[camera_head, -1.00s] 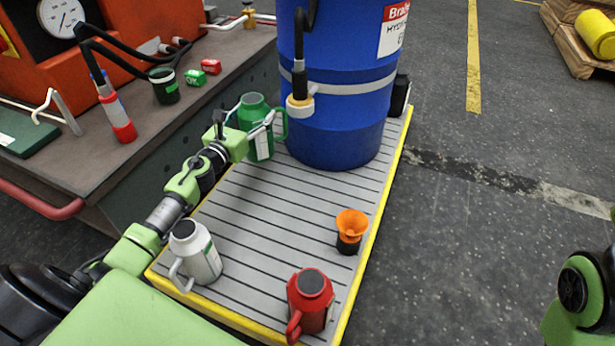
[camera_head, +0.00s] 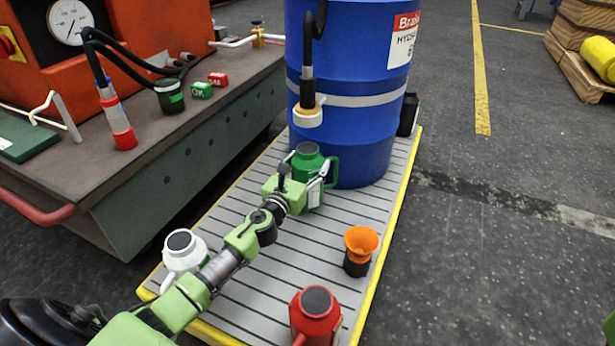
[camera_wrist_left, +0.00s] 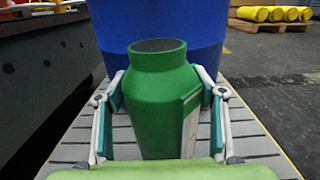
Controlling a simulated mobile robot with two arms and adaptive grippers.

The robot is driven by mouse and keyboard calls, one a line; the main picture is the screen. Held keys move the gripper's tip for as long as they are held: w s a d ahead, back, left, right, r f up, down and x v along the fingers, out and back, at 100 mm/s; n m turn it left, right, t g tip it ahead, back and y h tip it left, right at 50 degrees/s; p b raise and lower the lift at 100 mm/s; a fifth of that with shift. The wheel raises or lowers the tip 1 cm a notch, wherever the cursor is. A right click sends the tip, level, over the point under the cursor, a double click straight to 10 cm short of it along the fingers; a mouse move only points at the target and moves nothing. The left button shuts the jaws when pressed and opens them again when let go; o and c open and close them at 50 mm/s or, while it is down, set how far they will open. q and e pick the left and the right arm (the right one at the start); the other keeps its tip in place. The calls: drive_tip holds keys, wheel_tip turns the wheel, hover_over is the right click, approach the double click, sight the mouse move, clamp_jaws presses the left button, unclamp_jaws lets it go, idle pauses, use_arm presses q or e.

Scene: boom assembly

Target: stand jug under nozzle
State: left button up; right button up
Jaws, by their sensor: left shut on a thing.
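The green jug (camera_head: 308,161) is upright in front of the blue drum, with a dark round top and a handle on its right side. It also fills the middle of the left wrist view (camera_wrist_left: 160,90). My left gripper (camera_head: 309,184) is shut on the jug, with a finger on each side of its body (camera_wrist_left: 160,103). The nozzle (camera_head: 308,114), with a pale yellow and white ring, hangs on a black hose against the drum. In the head view it appears just above the jug's top. I cannot tell whether the jug's base touches the slatted platform. My right gripper is out of view.
The blue drum (camera_head: 355,135) stands on the slatted platform (camera_head: 300,262). An orange funnel-shaped item (camera_head: 361,243), a red jug (camera_head: 315,315) and a white jug (camera_head: 181,252) stand nearer. The workbench (camera_head: 120,170) lies left. Slats between the funnel and my left arm are clear.

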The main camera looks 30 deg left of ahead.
use_arm(q)
drive_tip(key=shift+f+b, duration=1)
drive_tip(key=shift+f, duration=0.55)
drive_tip(key=shift+f, duration=0.15)
drive_tip(key=o, duration=1.8)
